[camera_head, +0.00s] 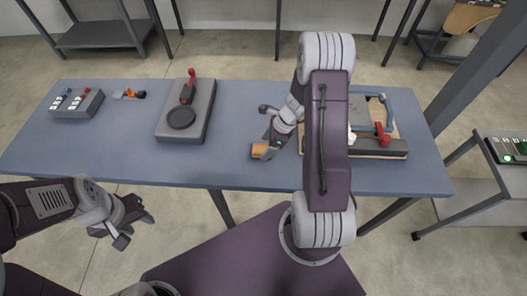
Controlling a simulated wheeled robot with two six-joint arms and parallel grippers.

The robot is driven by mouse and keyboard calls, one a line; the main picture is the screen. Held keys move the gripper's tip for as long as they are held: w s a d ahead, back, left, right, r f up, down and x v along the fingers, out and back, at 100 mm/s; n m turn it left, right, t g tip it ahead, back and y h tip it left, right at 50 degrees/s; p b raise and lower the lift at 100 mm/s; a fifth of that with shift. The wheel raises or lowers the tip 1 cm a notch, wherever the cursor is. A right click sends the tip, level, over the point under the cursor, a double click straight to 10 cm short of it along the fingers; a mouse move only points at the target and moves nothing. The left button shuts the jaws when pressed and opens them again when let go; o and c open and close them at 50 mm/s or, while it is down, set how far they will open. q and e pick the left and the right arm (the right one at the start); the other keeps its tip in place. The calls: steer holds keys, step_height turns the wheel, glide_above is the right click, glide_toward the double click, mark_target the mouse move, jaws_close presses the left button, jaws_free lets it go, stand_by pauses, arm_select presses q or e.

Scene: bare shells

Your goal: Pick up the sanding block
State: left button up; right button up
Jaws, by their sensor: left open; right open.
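A small block (260,151), orange-tan and most likely the sanding block, lies on the blue-grey table (235,172) near its front edge, left of my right arm. My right gripper (268,132) is open right by the block, with its fingers pointing left. I cannot tell whether a finger touches the block or whether it lies between the fingers. My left gripper (131,221) is open and empty, in front of the table's front edge at the left, well away from the block.
A grey device with a red lever (187,110) stands left of centre. A button box (75,103) and a small orange-tipped tool (129,95) are further left. A framed fixture with a red clamp (382,134) sits behind my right arm. The table's front middle-left is clear.

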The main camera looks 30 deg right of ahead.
mark_target(262, 149)
steer(key=x, duration=0.3)
steer(key=shift+w+a, duration=0.2)
steer(key=shift+w, duration=0.05)
steer(key=shift+s+d, duration=0.1)
steer(key=shift+r, duration=0.1)
steer(key=c, duration=1.5)
